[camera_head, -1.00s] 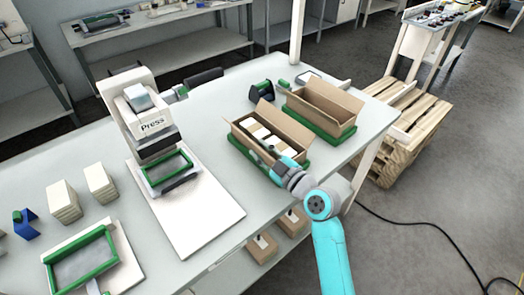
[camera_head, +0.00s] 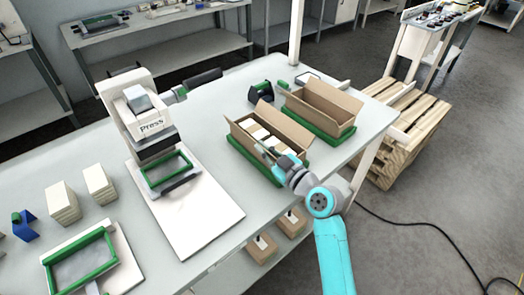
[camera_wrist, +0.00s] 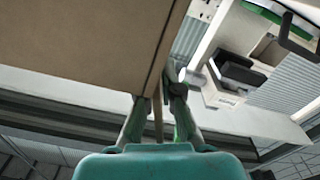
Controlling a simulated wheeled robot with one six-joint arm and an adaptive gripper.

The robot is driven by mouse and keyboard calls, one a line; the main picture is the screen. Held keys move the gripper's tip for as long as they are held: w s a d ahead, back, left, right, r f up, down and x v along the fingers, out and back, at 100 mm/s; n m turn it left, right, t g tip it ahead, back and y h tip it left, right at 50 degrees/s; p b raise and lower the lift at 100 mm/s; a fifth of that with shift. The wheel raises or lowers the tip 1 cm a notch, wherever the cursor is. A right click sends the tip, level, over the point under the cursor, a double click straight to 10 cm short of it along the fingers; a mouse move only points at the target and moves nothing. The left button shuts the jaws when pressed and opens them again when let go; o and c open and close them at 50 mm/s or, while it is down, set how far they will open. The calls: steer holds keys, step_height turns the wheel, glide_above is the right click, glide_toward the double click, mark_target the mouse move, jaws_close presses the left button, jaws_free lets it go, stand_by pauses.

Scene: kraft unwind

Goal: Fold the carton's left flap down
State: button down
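The brown carton (camera_head: 291,127) stands on a green-edged tray on the table, with its top open and white blocks (camera_head: 262,133) inside. Its left flap (camera_head: 243,142) stands up along the left side. In the wrist view, a broad cardboard panel (camera_wrist: 80,40) fills the upper left. The two fingers of my gripper (camera_wrist: 160,105) are apart, with a thin brown strip between them. I cannot tell whether they touch it.
A second open carton (camera_head: 325,103) stands on a green tray (camera_head: 310,122) just behind to the right. The white press (camera_head: 150,120) with its board is to the left. A dark-and-green tape holder (camera_head: 261,92) sits behind the cartons. The table between press and carton is clear.

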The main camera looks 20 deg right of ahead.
steer(key=m, duration=0.2)
steer(key=d+m, duration=0.1)
steer(key=shift+w+d+r+m, duration=0.15)
steer(key=shift+w+m, duration=0.05)
steer(key=shift+m, duration=0.2)
steer(key=shift+w+d+f+m, duration=0.2)
steer(key=shift+d+m, duration=0.3)
steer(key=shift+m, duration=1.25)
steer(key=shift+w+d+f+m, duration=0.2)
steer(key=shift+d+m, duration=0.35)
steer(key=shift+m, duration=1.15)
steer(key=shift+w+d+f+m, duration=0.1)
steer(key=shift+d+f+m, duration=0.3)
steer(key=shift+m, duration=1.35)
steer(key=shift+d, duration=0.15)
steer(key=c, duration=1.4)
jaws_free()
steer(key=shift+r, duration=0.1)
steer(key=shift+o, duration=0.2)
